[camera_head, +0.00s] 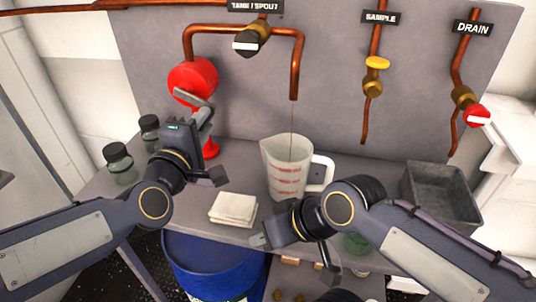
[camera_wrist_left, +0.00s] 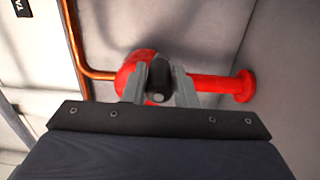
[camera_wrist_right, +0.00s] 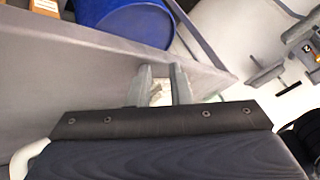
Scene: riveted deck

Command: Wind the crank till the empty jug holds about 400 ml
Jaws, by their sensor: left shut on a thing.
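The red pump (camera_head: 193,78) stands at the back left of the bench. My left gripper (camera_head: 193,100) is shut on the black crank handle (camera_wrist_left: 159,80), between its two fingers in the left wrist view. The clear jug (camera_head: 285,168) with red markings stands upright under the copper spout (camera_head: 294,85). A thin brownish stream (camera_head: 292,118) falls from the spout into the jug. The liquid level in the jug cannot be read. My right gripper (camera_head: 260,241) is low at the bench's front edge, fingers apart and empty, and also shows in the right wrist view (camera_wrist_right: 162,85).
A folded white cloth (camera_head: 233,208) lies left of the jug. A grey tray (camera_head: 442,190) stands at right, two dark-lidded jars (camera_head: 119,162) at left. A blue drum (camera_head: 213,265) is below the front edge. Yellow sample valve (camera_head: 377,63) and red drain valve (camera_head: 477,115) are on the back panel.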

